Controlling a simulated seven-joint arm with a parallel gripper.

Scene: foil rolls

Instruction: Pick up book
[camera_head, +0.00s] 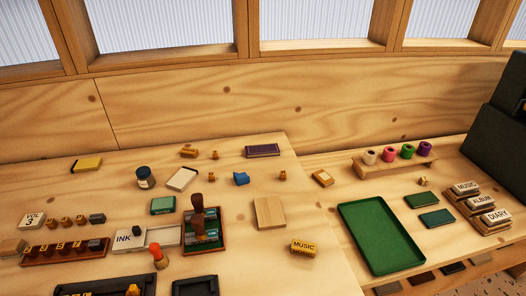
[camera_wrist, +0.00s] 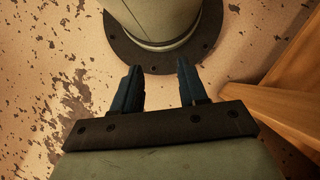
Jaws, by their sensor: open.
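Several flat, book-like items lie on the wooden table; I cannot tell which one the task means. A purple one (camera_head: 262,151) lies near the back middle, and a yellow one with a dark edge (camera_head: 87,165) at the back left. Two dark green ones (camera_head: 421,200) lie right of the green tray. A small green one (camera_head: 163,205) lies left of centre. My gripper (camera_wrist: 159,85) shows in the wrist view, its two dark blue fingers apart with nothing between them. It is over the speckled floor, away from these items. It is not seen in the head view.
A green tray (camera_head: 381,236) lies on the right table. Behind it stands a rack with coloured rolls (camera_head: 394,157). Labelled blocks (camera_head: 466,188) stand at the right. Stamps, an ink pad (camera_head: 130,238) and a wooden square (camera_head: 270,212) crowd the left table. A wooden wall closes the back.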

